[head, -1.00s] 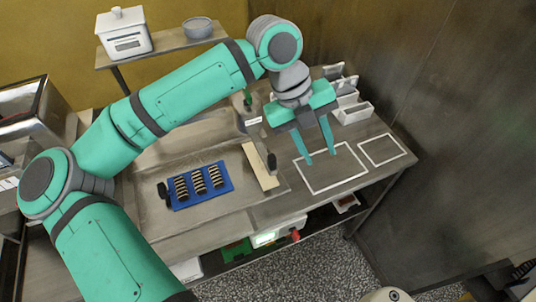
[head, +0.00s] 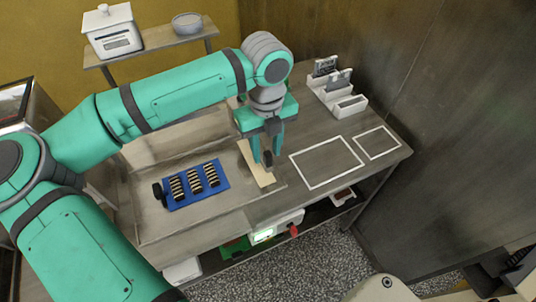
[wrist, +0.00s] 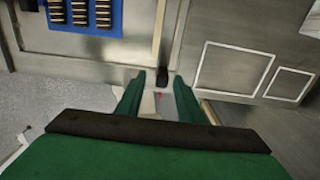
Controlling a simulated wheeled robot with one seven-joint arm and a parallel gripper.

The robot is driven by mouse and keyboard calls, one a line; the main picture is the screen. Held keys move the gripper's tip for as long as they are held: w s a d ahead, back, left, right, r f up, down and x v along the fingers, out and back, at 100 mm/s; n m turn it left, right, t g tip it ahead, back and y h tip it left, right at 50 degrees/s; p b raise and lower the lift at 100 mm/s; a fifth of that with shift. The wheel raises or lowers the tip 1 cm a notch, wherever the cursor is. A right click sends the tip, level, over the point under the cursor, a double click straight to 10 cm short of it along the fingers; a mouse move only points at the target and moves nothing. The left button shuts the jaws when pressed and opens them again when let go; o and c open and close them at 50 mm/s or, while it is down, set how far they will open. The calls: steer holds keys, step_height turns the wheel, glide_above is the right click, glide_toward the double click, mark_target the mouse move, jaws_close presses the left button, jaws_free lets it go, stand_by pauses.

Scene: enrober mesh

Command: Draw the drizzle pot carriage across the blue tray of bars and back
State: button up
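The blue tray (head: 223,183) holds three dark bars with pale stripes and lies on the left part of the worktop. It also shows in the wrist view (wrist: 117,20) at top left. My gripper (head: 267,161) is open, right of the tray. A black handle (head: 268,158) stands between its fingers in the head view. In the wrist view the handle (wrist: 163,77) shows between the fingertips, and the fingers stand apart from it. My gripper and arm hide most of the drizzle pot carriage in the head view.
A pale strip (head: 264,178) lies under the handle. A black knob (head: 158,195) stands at the tray's left. Two white outlined areas (head: 325,163) on the right are empty. A white rack (head: 345,103) stands behind them. A shelf (head: 155,42) bears a white box and a bowl.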

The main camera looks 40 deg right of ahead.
mark_target(268, 153)
steer(key=shift+s+d+f, duration=0.1)
steer(key=shift+f, duration=0.65)
steer(key=shift+s+d+f, duration=0.1)
steer(key=shift+f, duration=0.65)
steer(key=shift+w, duration=0.1)
jaws_close()
